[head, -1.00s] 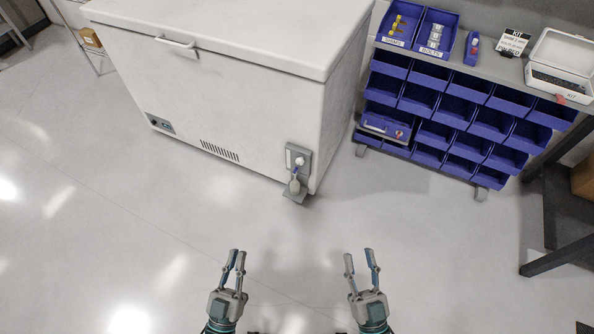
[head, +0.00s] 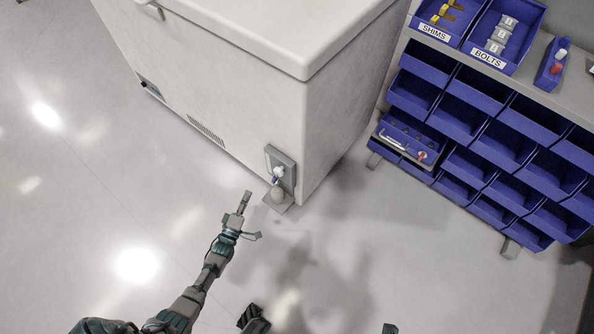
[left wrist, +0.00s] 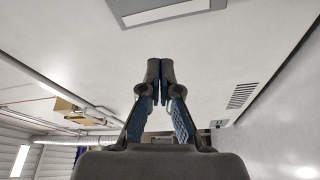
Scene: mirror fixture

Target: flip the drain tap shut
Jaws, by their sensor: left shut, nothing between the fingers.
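The drain tap (head: 278,174) is a small white fitting with a blue part. It sits on a grey plate (head: 287,163) low on the white freezer's front, near its right corner. A pale rounded piece (head: 277,195) is below it, on a grey foot. Whether the tap is open or shut is too small to tell. My left gripper (head: 245,197) is shut and empty, to the left of the tap and apart from it in the picture. Its closed fingertips (left wrist: 160,70) show in the left wrist view, where I cannot make out the tap. I cannot make out my right gripper.
The freezer (head: 230,90) fills the top middle, with a vent (head: 205,130) left of the tap. A rack of blue bins (head: 490,125) stands to the right, with shims and bolts trays (head: 505,35) on top. The floor (head: 340,260) before the tap is clear.

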